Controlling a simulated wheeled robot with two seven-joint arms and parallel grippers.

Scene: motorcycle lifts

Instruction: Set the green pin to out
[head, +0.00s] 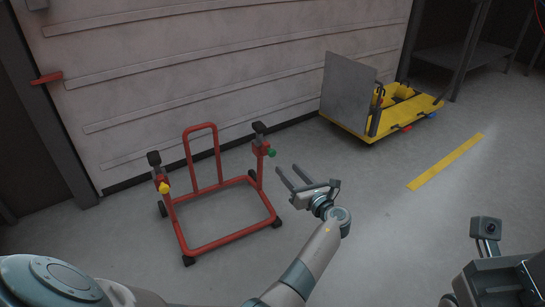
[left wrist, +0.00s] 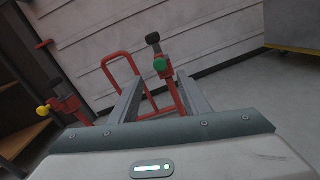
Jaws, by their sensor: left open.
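The green pin (head: 271,153) is a small green knob on the right upright of a red wheeled motorcycle stand (head: 233,239). In the left wrist view the green pin (left wrist: 160,64) shows just beyond and between my finger tips. My left gripper (head: 286,175) is open and empty, a little to the right of and below the green pin in the head view, apart from it. A yellow pin (head: 164,187) sits on the stand's left upright; it also shows in the left wrist view (left wrist: 44,111). My right gripper (head: 490,250) is only partly seen at the lower right; its fingers cannot be made out.
A yellow platform cart (head: 352,130) with a grey upright panel (head: 347,94) stands at the back right. A pale panelled wall (head: 235,60) lies behind the stand. The floor right of the stand is clear, with a yellow stripe (head: 445,162).

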